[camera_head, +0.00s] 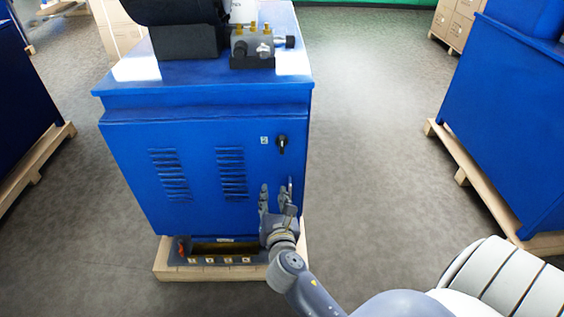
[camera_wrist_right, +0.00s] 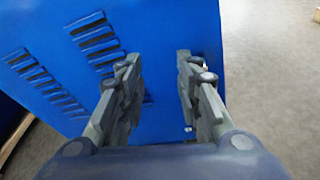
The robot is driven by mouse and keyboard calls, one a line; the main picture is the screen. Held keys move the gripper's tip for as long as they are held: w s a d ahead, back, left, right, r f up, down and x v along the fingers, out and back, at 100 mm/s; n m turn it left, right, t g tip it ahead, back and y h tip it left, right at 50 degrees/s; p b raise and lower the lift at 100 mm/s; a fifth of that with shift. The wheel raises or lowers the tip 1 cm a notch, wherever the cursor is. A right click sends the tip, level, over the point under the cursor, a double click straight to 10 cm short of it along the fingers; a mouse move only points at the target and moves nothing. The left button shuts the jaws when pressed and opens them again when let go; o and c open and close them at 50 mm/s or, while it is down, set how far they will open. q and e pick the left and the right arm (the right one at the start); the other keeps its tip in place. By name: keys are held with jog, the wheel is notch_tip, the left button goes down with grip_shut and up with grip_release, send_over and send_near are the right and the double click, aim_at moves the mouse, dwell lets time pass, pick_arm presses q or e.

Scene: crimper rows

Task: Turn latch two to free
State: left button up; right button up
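A blue machine cabinet (camera_head: 130,165) stands ahead on a wooden pallet. A small black latch (camera_head: 282,143) sits near the upper right of its front, beside a small pale label (camera_head: 264,140). I see no number on it, so I cannot tell whether it is latch two. My right gripper (camera_head: 276,187) is open and empty, low at the cabinet front, with its fingers pointing up below the latch and apart from it. In the right wrist view the open fingers (camera_wrist_right: 155,68) have blue panel behind them; the latch does not show there. My left gripper is not in view.
Two rows of vent slots (camera_head: 231,173) lie left of the latch. A dark base tray with several small pale marks (camera_head: 228,261) is at the cabinet's foot. Fittings (camera_head: 255,46) stand on top. Another blue machine (camera_head: 500,110) stands right, with open floor (camera_head: 380,120) between.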

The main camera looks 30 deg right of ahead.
aim_at(282, 147)
notch_tip(282, 147, up, 8)
jog(key=d+n+t+h+b, duration=0.1)
jog(key=d+n+h, duration=0.1)
jog(key=d+h, duration=0.1)
jog(key=b+x, duration=0.1)
jog(key=x, duration=0.7)
jog(key=shift+w+d+r, duration=0.1)
jog(key=shift+w+d, duration=0.05)
jog(key=shift+w, duration=0.15)
jog(key=shift+w+d, duration=0.25)
jog(key=shift+w, duration=0.15)
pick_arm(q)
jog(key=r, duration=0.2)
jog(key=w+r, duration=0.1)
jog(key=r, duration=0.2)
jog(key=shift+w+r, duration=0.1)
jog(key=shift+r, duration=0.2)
pick_arm(e)
grip_shut()
